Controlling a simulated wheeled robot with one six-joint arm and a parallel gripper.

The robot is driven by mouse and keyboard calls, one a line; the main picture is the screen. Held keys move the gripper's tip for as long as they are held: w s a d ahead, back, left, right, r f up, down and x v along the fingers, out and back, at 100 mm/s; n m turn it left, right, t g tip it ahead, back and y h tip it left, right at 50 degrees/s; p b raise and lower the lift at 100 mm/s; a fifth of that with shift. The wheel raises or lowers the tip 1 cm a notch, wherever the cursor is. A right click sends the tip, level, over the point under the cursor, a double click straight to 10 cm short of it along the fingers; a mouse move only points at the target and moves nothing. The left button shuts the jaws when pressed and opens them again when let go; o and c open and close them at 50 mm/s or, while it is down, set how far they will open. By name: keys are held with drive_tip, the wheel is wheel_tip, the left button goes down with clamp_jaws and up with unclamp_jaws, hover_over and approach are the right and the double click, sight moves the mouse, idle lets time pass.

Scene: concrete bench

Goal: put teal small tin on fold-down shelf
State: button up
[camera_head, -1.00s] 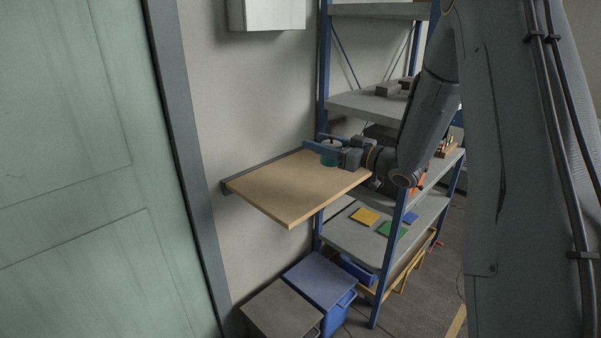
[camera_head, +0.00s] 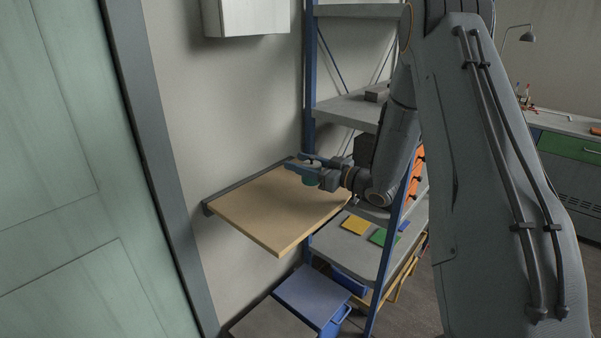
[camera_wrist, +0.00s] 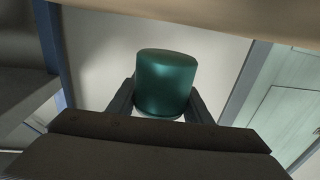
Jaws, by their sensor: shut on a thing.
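The teal small tin (camera_wrist: 166,82) is held between the two fingers of my gripper (camera_wrist: 160,100) in the wrist view. In the head view my gripper (camera_head: 308,170) is at the back right part of the wooden fold-down shelf (camera_head: 262,215), and the tin (camera_head: 311,180) shows as a small teal patch partly hidden by the fingers. I cannot tell whether the tin touches the shelf. The shelf is folded out level from the wall, and its top is otherwise bare.
A blue-framed rack (camera_head: 345,108) with grey boards stands right beside the shelf. A yellow piece (camera_head: 355,224) and a green piece (camera_head: 383,237) lie on a lower board. A blue box (camera_head: 313,292) is below. A white wall cabinet (camera_head: 246,16) hangs above.

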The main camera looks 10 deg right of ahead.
drive_tip(key=shift+f+p, duration=0.3)
drive_tip(key=shift+f, duration=1.35)
drive_tip(key=shift+f, duration=0.15)
drive_tip(key=o, duration=1.2)
drive_tip(key=b+v, duration=0.2)
drive_tip(key=v, duration=1)
drive_tip(key=shift+b, duration=0.35)
